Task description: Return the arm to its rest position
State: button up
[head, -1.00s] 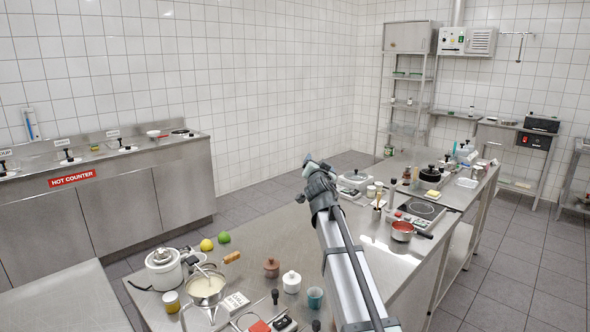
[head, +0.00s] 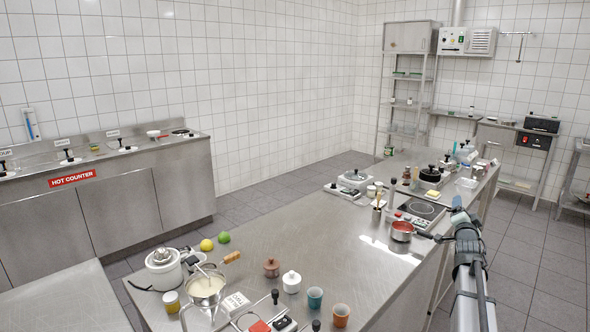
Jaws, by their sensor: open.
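My arm reaches up from the lower right in the head view, along the right edge of the steel worktable (head: 345,258). My gripper (head: 457,204) is at its far end, near the table's right edge. It looks small and is seen from behind, with its fingers pointing away. It is open, and I see nothing held in it. It is just right of the red saucepan's (head: 402,231) dark handle; I cannot tell whether they touch.
A hob (head: 421,208) and scales stand farther back. The table's middle is clear. Floor lies to the right.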

jog(key=s+d+f+m+g+h, duration=0.1)
jog(key=s+d+f+m+h, duration=0.1)
jog(key=s+d+f, duration=0.5)
notch_tip(320, 180, down, 7)
jog(key=g, duration=0.2)
jog(key=s+a+f+n+g+y, duration=0.2)
jog(key=s+a+f+g+y, duration=0.15)
jog(key=a+f, duration=0.65)
jog(key=s+a+f+n+g+y, duration=0.25)
jog(key=s+a+f, duration=0.3)
jog(key=f, duration=0.75)
jog(key=s+a+f+n+g+y, duration=0.2)
jog(key=s+a+f, duration=0.1)
jog(key=a+f, duration=0.75)
jog(key=s+a+f+n+g+y, duration=0.1)
jog(key=s+a+f+n+g, duration=0.15)
jog(key=s+a+f, duration=0.55)
jog(key=s+a+f+n+g+y, duration=0.1)
jog(key=s+a+f+n+g, duration=0.25)
jog(key=s, duration=0.55)
jog(key=s+a+f+n+g, duration=0.1)
jog(key=s+a+f+g, duration=0.1)
jog(key=s, duration=1)
jog(key=s+a+f+n+g, duration=0.2)
jog(key=s+a+g, duration=0.3)
jog(key=s, duration=0.7)
jog(key=shift+s+a+f, duration=0.2)
jog(key=shift+s+a, duration=0.1)
jog(key=shift+a, duration=0.5)
